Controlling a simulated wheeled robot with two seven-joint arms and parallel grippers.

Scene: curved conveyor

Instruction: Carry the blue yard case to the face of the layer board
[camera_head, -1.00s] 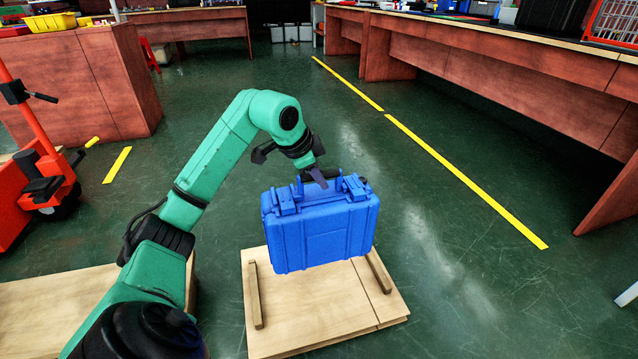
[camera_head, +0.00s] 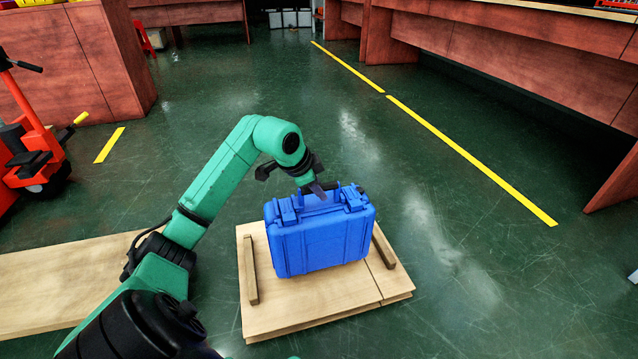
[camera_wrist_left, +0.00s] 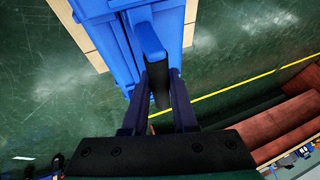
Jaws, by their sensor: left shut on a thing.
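The blue yard case (camera_head: 322,240) hangs upright at or just above the pale wooden layer board (camera_head: 300,315), between the board's two wooden strips. I cannot tell whether its underside touches the board. My left gripper (camera_head: 318,190) is shut on the case's handle at the top. In the left wrist view the two dark fingers (camera_wrist_left: 160,95) close around the black handle, with the blue case (camera_wrist_left: 115,45) beyond them. The board's edge (camera_wrist_left: 75,30) also shows there. My right gripper is not in view.
A brown strip (camera_head: 250,270) stands on the board's left and another (camera_head: 384,246) on its right. A second pale board (camera_head: 70,285) lies to the left. An orange pallet truck (camera_head: 35,150) stands at far left. Open green floor lies to the right, crossed by a yellow line (camera_head: 470,160).

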